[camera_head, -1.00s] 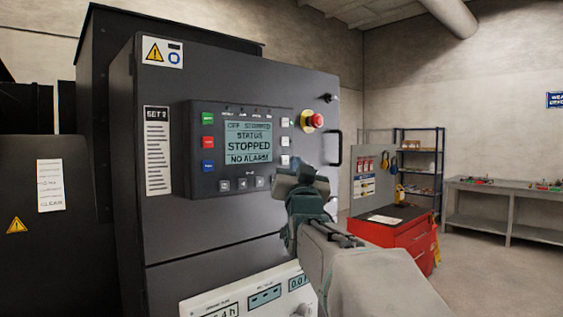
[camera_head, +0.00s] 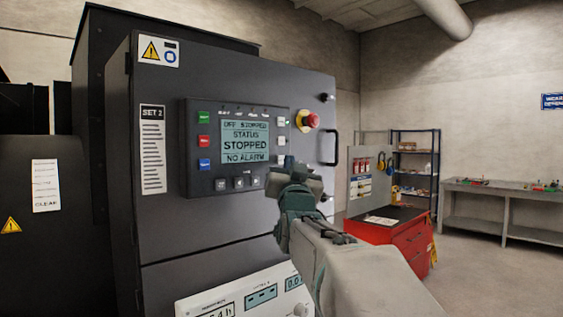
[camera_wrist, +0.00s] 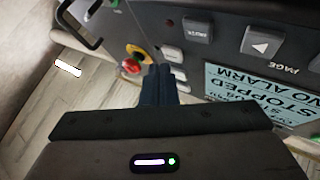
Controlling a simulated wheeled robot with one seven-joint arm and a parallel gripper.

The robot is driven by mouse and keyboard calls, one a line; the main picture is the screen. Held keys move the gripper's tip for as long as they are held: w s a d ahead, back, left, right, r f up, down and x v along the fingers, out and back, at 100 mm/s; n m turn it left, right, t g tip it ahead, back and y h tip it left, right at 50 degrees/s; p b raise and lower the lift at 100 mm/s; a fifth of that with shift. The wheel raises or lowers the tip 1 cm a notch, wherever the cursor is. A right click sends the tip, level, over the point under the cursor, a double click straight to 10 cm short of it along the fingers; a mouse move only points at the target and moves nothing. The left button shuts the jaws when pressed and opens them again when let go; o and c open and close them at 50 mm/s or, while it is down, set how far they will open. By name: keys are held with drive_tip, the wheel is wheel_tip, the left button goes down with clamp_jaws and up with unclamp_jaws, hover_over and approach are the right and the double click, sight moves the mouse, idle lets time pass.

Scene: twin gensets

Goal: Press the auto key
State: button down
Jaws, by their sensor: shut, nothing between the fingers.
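The control panel (camera_head: 235,148) on the dark cabinet has a lit screen (camera_head: 245,141) reading "STOPPED" and "NO ALARM". Green (camera_head: 204,118), red (camera_head: 204,141) and blue (camera_head: 205,164) keys run down its left side. Several pale keys (camera_head: 282,141) run down the right, and grey keys (camera_head: 239,183) sit below the screen. The key labels are too small to tell which is auto. My gripper (camera_head: 292,174) is shut and empty in front of the panel's lower right corner. In the wrist view, upside down, its fingers (camera_wrist: 164,75) overlap the pale keys (camera_wrist: 172,54); contact cannot be told.
A red emergency stop (camera_head: 309,120) on a yellow base sits right of the panel, with a door handle (camera_head: 331,148) beyond it. A white lower panel (camera_head: 245,292) juts out below. A red tool cabinet (camera_head: 395,235) stands to the right, with open floor beyond.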

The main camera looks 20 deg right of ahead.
drive_tip(key=shift+w+a, duration=0.15)
drive_tip(key=shift+w, duration=0.3)
idle(0.5)
drive_tip(key=shift+s+b, duration=0.2)
drive_tip(key=shift+b, duration=0.2)
drive_tip(key=shift+s+d+b, duration=0.3)
drive_tip(key=shift+s+b, duration=0.35)
drive_tip(key=shift+s, duration=0.05)
drive_tip(key=shift+s+d+b, duration=0.35)
drive_tip(key=shift+s+b, duration=0.35)
drive_tip(key=shift+s, duration=0.25)
drive_tip(key=shift+s+d+b, duration=0.35)
drive_tip(key=shift+s+b, duration=0.4)
drive_tip(key=shift+s, duration=0.15)
drive_tip(key=shift+s+d+b, duration=0.35)
drive_tip(key=shift+s+b, duration=0.35)
drive_tip(key=shift+s, duration=0.25)
